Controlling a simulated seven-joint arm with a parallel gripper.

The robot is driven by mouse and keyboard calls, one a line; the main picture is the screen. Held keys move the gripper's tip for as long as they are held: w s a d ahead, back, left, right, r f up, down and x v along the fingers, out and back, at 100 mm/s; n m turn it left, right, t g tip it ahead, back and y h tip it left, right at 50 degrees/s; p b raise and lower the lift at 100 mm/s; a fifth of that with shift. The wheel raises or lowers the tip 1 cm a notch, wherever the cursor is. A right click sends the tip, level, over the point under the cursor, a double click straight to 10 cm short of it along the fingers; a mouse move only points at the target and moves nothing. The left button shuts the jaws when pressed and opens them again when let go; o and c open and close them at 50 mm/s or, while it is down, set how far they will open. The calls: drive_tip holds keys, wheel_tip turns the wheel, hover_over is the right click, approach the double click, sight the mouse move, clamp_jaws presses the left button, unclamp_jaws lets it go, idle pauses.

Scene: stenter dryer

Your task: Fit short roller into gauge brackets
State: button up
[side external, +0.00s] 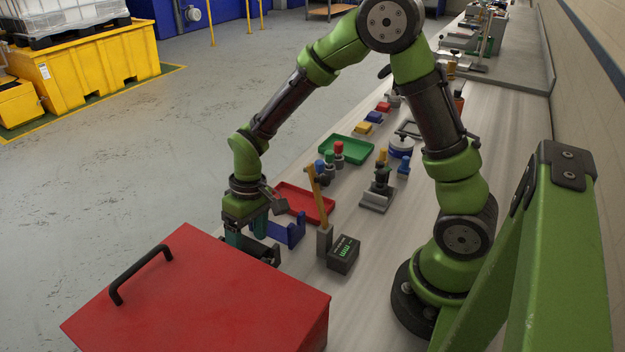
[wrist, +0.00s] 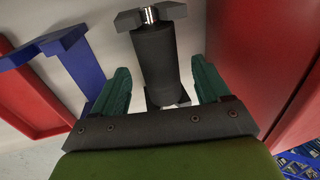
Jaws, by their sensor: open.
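A dark grey roller (wrist: 155,62) with shiny metal axle ends lies between my gripper's two teal fingers in the wrist view. Its far axle end meets a dark grey bracket (wrist: 128,20); I cannot tell how it is seated there. My gripper (wrist: 160,66) is open, with a gap between each finger and the roller. In the side view my gripper (side external: 247,240) points down behind the red box, and the roller is mostly hidden. A blue bracket piece (side external: 290,233) stands beside the gripper; it also shows at left in the wrist view (wrist: 82,65).
A large red box (side external: 200,290) with a black handle stands close beside the gripper. A green tray (side external: 335,151) lies farther along the bench.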

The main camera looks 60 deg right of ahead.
sight(248, 239)
drive_tip(key=shift+a+f, duration=0.15)
drive_tip(key=shift+f, duration=0.55)
drive_tip(key=c, duration=1.3)
drive_tip(key=shift+o, duration=0.2)
wheel_tip(248, 239, up, 15)
drive_tip(key=y, duration=0.1)
drive_tip(key=d+y, duration=0.8)
drive_tip(key=d, duration=0.3)
drive_tip(key=shift+f, duration=2.85)
